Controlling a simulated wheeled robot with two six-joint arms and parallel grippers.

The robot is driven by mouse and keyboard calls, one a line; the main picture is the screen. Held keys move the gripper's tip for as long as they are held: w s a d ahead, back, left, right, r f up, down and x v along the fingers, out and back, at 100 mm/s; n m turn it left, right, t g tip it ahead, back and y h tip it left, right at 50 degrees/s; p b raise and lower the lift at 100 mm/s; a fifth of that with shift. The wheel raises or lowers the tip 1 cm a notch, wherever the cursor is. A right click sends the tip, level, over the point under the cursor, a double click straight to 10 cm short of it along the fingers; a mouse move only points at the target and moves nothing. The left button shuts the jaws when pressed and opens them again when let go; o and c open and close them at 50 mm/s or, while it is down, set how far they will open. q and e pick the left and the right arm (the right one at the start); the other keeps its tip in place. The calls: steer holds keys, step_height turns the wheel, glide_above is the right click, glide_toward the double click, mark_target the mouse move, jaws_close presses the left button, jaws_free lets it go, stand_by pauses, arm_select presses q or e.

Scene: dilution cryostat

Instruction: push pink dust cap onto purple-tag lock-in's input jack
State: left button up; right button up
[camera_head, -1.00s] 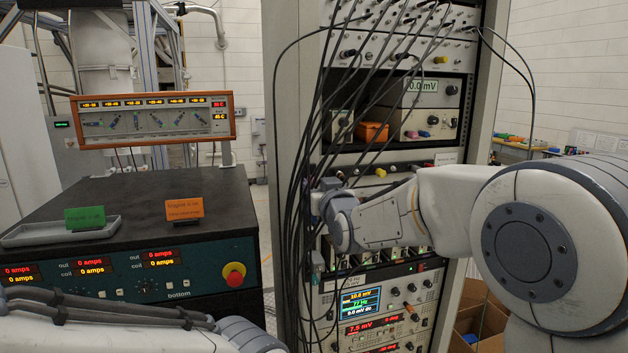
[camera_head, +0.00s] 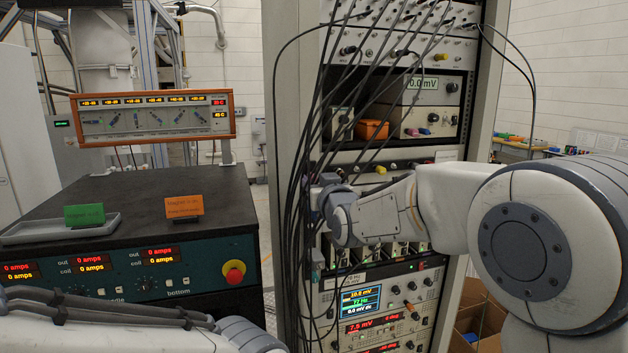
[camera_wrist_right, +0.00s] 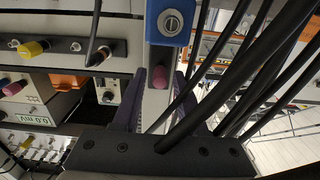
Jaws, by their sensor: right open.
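My right gripper (camera_head: 322,203) is at the left side of the instrument rack, partly hidden by hanging black cables. In the right wrist view its two dark purple fingers (camera_wrist_right: 165,108) stand apart, so it is open. A pink cap (camera_wrist_right: 159,79) shows between the fingers near their tips, in front of a grey strip; I cannot tell whether it touches either finger or sits on a jack. Below the gripper in the head view is a lock-in with a lit display (camera_head: 361,302). I cannot make out a purple tag or the input jack. My left gripper is out of view.
Black cables (camera_wrist_right: 238,65) cross close by the right fingers. A blue block with a round metal fitting (camera_wrist_right: 173,23) is just beyond the pink cap. A yellow cap (camera_wrist_right: 33,48) and another pink piece (camera_wrist_right: 14,88) are at left. An orange box (camera_head: 373,130) sits on a rack shelf.

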mark_target(314, 181)
jaws_close()
steer(key=shift+b+v, duration=0.7)
steer(key=shift+v, duration=0.15)
steer(key=shift+b+v, duration=0.8)
steer(key=shift+v, duration=0.35)
steer(key=shift+b+v, duration=0.7)
steer(key=shift+v, duration=0.85)
